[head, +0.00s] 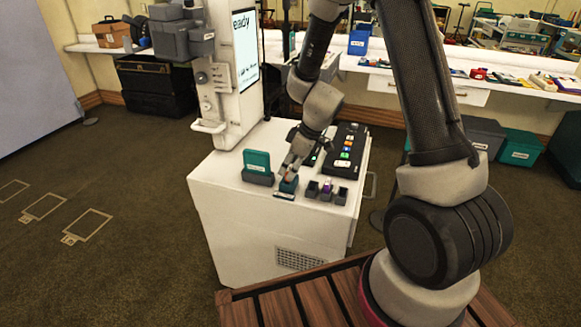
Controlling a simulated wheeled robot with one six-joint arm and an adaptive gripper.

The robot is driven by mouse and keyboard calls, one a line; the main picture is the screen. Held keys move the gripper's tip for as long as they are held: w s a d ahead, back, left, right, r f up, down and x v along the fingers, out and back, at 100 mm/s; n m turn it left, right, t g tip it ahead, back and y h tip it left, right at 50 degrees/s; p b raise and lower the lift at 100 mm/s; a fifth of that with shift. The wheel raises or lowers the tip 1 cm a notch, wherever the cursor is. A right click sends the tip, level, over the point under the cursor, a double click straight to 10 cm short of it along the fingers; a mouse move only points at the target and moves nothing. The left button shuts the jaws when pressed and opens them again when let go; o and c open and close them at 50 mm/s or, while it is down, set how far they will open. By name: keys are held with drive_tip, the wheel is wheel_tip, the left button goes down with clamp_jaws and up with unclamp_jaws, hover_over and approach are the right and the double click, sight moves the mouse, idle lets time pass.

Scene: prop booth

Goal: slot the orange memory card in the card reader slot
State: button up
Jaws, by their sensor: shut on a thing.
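My gripper (287,170) is at the front of the white cart top, pointing down just above a small teal block (288,185) with a pale label strip at its front. A small orange-brown patch shows at the fingertips. It appears to be the orange memory card (286,169), mostly hidden by the fingers. The teal block appears to be the card reader. Its slot is too small to make out, and I cannot tell whether the card is in it or above it.
A larger teal card stands in a dark holder (257,178) to the left. Several small dark holders (327,192), one with a purple piece, stand to the right. Behind them lies a black panel with coloured buttons (346,150). A white screen unit (232,75) rises at the back left.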

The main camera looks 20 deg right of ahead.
drive_tip(key=shift+f, duration=0.25)
drive_tip(key=shift+f, duration=0.4)
drive_tip(key=o, duration=1)
drive_tip(key=shift+o, duration=0.2)
drive_tip(key=shift+r, duration=0.1)
drive_tip(key=shift+r, duration=3.45)
